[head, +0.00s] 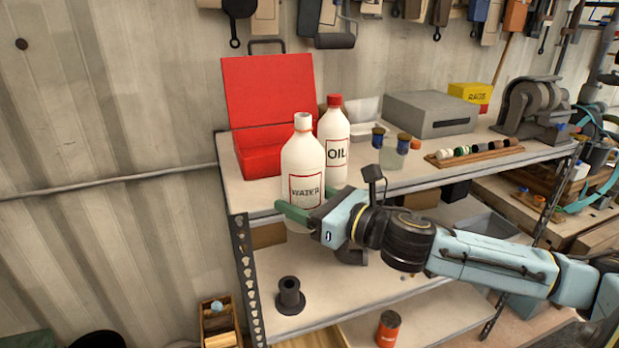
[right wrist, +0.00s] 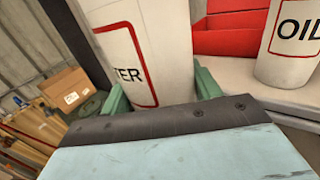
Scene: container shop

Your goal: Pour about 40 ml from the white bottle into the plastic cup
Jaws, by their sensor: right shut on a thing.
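In the right wrist view the WATER bottle (right wrist: 150,50) sits between the green fingers (right wrist: 160,95). My left gripper is not in view.
A white OIL bottle (head: 334,140) with a red cap stands just behind and right of the WATER bottle. An open red toolbox (head: 262,150) is behind. A grey box (head: 425,112), a rack of small rolls (head: 475,155) and a grinder (head: 535,108) stand further right.

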